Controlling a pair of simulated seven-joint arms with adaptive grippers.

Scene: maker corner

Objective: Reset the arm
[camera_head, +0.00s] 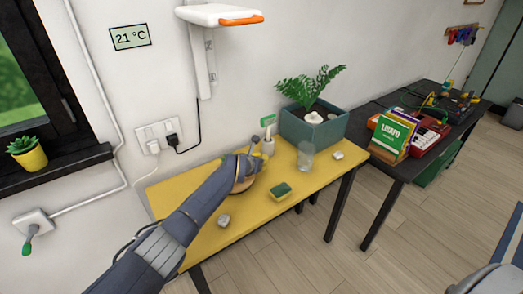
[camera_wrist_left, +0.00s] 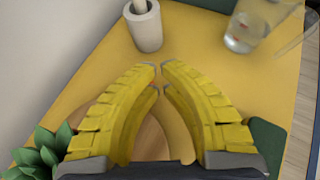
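My left arm reaches in from the lower left of the head view, and its gripper (camera_head: 249,163) is low over the yellow table (camera_head: 222,233). In the left wrist view the yellow fingers (camera_wrist_left: 160,75) curve together with their tips almost meeting, and I see nothing held between them. A round wooden item (camera_wrist_left: 150,137) lies below the fingers, partly hidden by them. It also shows beside the gripper in the head view (camera_head: 243,184). My right gripper is not in view.
Near the gripper stand a white holder (camera_wrist_left: 146,30), a clear glass (camera_head: 305,158) and a green-yellow sponge (camera_head: 281,190). A planter (camera_head: 313,128) stands behind them. Green leaves (camera_wrist_left: 35,157) show at the wrist view's lower left. A white wall-mounted device (camera_head: 215,15) hangs above. A dark table (camera_head: 397,171) stands right.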

